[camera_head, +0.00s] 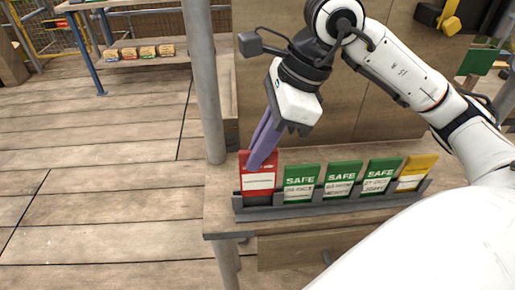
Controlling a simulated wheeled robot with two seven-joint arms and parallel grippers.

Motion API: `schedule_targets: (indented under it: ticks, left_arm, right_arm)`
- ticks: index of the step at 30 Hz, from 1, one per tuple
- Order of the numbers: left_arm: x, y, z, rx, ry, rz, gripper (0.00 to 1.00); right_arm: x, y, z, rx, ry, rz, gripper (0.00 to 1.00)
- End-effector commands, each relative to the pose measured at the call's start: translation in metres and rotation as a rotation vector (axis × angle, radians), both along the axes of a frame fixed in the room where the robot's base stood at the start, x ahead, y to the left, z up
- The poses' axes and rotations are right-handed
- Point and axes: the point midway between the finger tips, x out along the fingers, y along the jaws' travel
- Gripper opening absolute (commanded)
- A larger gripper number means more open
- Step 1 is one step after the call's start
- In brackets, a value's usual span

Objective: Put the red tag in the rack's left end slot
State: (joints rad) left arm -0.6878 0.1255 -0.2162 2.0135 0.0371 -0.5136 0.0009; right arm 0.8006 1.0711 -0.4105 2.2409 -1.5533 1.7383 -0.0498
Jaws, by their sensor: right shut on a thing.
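The red tag (258,184) stands at the left end of the grey rack (300,211), with its lower edge at the left end slot. It looks upright, with a white label on its front. Whether it is fully seated in the slot I cannot tell. My right gripper (258,160) comes down from above with its purple fingers shut on the red tag's top edge. The fingers cover part of the tag's top. My left gripper is not in view.
Green SAFE tags (301,183) and a yellow tag (415,172) fill the rack to the right. The rack sits on a wooden bench (222,213) near its front edge. A grey post (202,85) rises just left of the rack. A shelf with small boxes (148,52) stands far back left.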

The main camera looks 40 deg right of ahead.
Motion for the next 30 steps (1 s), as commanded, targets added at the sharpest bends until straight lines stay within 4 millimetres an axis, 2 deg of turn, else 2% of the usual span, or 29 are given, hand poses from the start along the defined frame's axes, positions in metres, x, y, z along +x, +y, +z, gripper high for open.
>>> schedule_targets:
  ticks: [18, 30]
  left_arm:
    - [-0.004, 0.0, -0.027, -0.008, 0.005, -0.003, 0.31]
    - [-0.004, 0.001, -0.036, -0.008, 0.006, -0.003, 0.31]
  right_arm:
    - [0.0, 0.0, -0.034, 0.0, 0.0, 0.0, 0.0]
    - [0.0, 0.0, -0.045, 0.0, 0.0, 0.0, 0.0]
